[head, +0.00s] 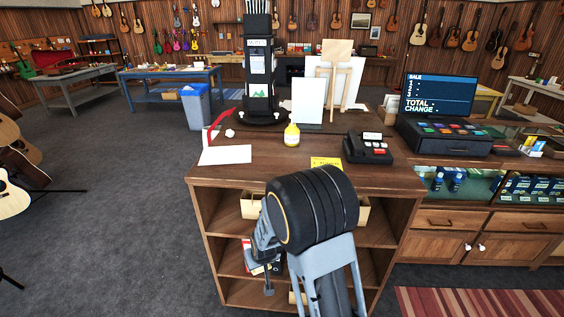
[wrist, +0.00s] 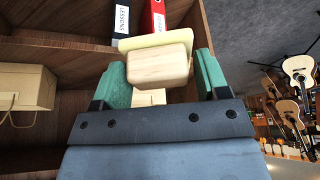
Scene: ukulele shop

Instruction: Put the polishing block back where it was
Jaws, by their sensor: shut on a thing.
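The polishing block (wrist: 158,68) is a pale wooden block with a light yellow layer along its far side. My gripper (wrist: 161,72) is shut on it, with a green pad on each side. In the wrist view the block is in front of the open wooden shelf unit (wrist: 75,58), below two binders; I cannot tell whether it touches a shelf. In the head view my arm reaches down the front of this shelf unit (head: 205,215), and the block and fingertips are hidden.
A black binder (wrist: 127,22) and a red binder (wrist: 154,18) stand on a shelf. Open floor lies left.

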